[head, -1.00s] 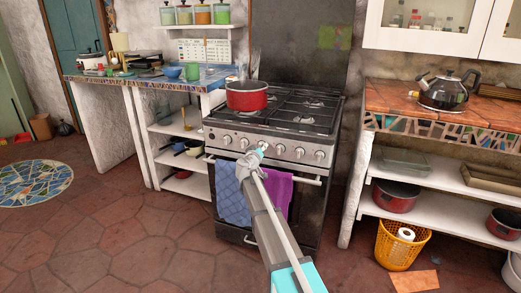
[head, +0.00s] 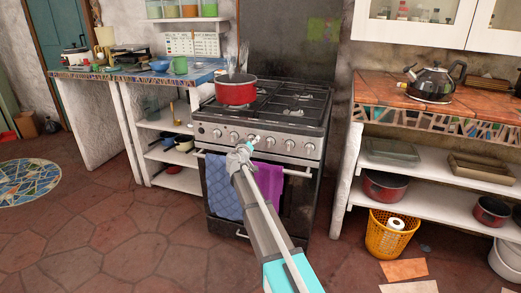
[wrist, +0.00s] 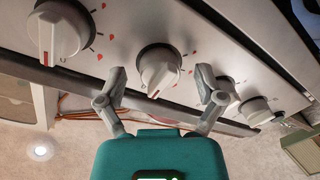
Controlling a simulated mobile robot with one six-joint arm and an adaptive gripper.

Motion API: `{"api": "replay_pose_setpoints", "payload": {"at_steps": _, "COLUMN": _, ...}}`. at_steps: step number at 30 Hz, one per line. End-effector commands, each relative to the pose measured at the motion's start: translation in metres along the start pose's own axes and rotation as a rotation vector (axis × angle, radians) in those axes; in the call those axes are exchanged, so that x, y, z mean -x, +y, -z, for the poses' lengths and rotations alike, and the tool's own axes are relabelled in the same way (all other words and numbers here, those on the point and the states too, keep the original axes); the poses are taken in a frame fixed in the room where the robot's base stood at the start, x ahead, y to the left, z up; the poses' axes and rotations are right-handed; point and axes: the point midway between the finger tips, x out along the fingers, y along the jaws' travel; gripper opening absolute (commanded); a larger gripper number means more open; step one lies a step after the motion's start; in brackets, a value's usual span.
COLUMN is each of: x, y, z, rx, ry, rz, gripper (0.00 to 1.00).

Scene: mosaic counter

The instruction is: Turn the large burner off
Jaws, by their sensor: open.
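The stove (head: 262,118) stands against the back wall with a row of several knobs along its front panel. In the head view my gripper (head: 245,150) is at the middle of this row and partly covers the panel. In the wrist view my gripper (wrist: 161,82) is open, with one finger on each side of a white-and-grey knob (wrist: 158,66). Contact with the knob cannot be told. The knob's red-tipped pointer points downward in the picture. No flame is clearly visible.
More knobs flank the fingers in the wrist view: one at left (wrist: 60,30), one at far right (wrist: 257,110). Blue (head: 223,187) and purple (head: 268,192) towels hang on the oven handle. A shelf with a kettle (head: 432,82) stands at right; the floor in front is open.

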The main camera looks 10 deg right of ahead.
Motion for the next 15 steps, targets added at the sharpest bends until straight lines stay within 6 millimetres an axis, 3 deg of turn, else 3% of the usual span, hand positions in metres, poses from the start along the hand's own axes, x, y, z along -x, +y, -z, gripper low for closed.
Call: {"api": "replay_pose_setpoints", "payload": {"at_steps": 15, "x": 0.0003, "y": 0.0005, "z": 0.0007, "rx": 0.201, "ry": -0.014, "rz": -0.001, "gripper": 0.87}}
